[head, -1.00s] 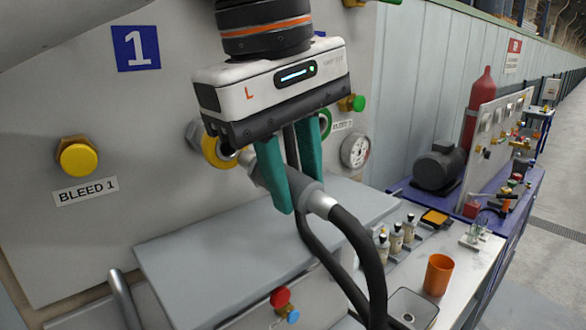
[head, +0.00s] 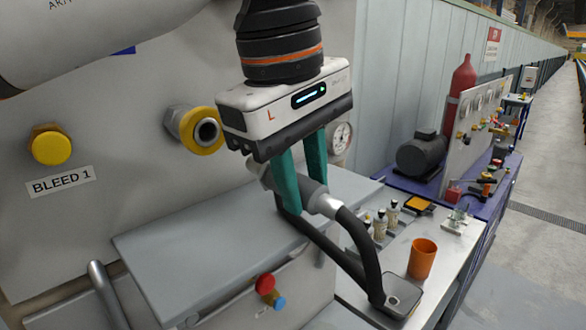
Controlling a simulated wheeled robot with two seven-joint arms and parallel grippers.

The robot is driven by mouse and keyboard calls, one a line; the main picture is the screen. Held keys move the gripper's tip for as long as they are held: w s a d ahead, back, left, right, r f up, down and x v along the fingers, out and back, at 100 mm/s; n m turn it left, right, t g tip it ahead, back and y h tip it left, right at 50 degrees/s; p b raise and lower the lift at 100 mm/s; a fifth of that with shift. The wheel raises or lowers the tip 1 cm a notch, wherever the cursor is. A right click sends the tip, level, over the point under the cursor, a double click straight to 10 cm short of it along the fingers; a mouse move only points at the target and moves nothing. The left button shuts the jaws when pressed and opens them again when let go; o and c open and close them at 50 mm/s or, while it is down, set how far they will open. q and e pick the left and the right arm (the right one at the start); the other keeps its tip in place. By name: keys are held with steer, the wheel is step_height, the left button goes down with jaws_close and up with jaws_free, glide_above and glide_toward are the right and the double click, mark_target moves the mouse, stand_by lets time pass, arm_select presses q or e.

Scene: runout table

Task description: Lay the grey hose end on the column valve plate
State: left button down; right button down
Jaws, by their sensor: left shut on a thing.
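My left gripper (head: 304,180) is shut on the grey hose end (head: 324,204), with its teal fingers on either side. It holds the hose end in the air, in front of the panel and over the right part of a flat grey plate (head: 215,240). I cannot tell the gap to the plate, and no label shows on it. A black hose (head: 361,245) runs from the hose end down to the right. A yellow-ringed port (head: 205,132) on the panel, left of the gripper, is open and empty. My right gripper is not in view.
A yellow knob (head: 50,145) sits above the BLEED 1 label. A red knob (head: 265,284) and a blue one are below the plate's edge. Small bottles (head: 385,222), an orange cup (head: 422,259) and a grey tray (head: 401,297) stand on the lower bench. The plate's top is bare.

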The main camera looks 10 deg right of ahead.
arm_select(q)
steer(key=shift+w+d+f, duration=0.35)
steer(key=shift+d+f, duration=0.3)
steer(key=shift+f, duration=0.1)
steer(key=shift+w+d+f, duration=0.4)
steer(key=shift+d+f, duration=0.25)
steer(key=shift+f, duration=0.05)
steer(key=shift+w+d+f, duration=0.35)
steer(key=shift+d+f, duration=0.3)
steer(key=shift+f, duration=0.1)
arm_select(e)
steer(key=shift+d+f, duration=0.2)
